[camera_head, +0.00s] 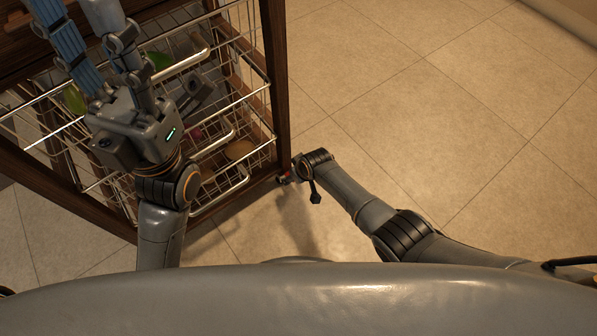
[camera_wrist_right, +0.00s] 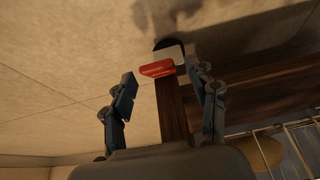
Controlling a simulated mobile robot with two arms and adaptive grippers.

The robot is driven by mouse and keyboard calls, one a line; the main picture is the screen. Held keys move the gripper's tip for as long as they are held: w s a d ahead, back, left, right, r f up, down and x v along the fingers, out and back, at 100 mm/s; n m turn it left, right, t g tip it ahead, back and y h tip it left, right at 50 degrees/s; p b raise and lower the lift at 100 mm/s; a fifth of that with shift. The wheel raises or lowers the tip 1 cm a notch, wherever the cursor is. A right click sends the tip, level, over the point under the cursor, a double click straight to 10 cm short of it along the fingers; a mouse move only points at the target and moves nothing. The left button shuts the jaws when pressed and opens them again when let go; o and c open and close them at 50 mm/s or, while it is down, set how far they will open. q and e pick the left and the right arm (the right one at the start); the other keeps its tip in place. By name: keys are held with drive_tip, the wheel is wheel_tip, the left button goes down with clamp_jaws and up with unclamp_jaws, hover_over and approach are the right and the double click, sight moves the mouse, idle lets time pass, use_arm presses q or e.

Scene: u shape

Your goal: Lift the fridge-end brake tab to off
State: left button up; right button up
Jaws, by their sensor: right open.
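The red brake tab (camera_wrist_right: 156,68) sticks out from a caster at the foot of a dark wooden post. In the right wrist view it lies just ahead of my right gripper (camera_wrist_right: 167,80), between the lines of its two blue fingers. These are spread apart, with nothing between the pads. In the head view my right gripper (camera_head: 291,174) is low at the cart's near right corner, with a speck of red beside it; its fingers are mostly hidden. My left gripper (camera_head: 82,20) is over the cart; its fingertips reach the top edge of the picture, so its opening is unclear.
The dark wooden cart (camera_head: 277,80) holds wire baskets (camera_head: 225,140) with several items inside. The caster has a pale bracket (camera_wrist_right: 168,54) and a black wheel. The tiled floor (camera_head: 430,110) to the right of the cart is clear.

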drive_tip(key=v, duration=1.2)
drive_tip(key=shift+f, duration=0.1)
idle(0.5)
